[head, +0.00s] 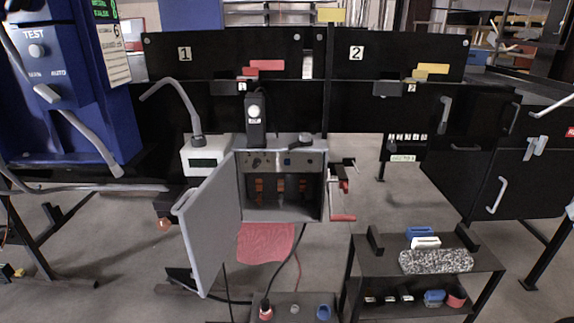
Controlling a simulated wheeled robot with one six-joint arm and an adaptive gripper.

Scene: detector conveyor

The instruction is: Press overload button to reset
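A grey control box (284,212) stands open in the middle of the head view. Its door (208,232) is swung out to the left. Inside, a row of small fittings runs along the upper panel, including a small blue one (287,161). Below them are several orange parts, one at the left (259,190) and one at the right (302,186). No label marking an overload button is readable, so I cannot tell which part it is. My gripper is not in view.
A red-handled lever (342,217) sticks out from the box's right side. A black cart (365,270) with a speckled block (435,261) stands front right. A blue TEST machine (60,110) is at the left. A low unit with a cable (290,308) is in front.

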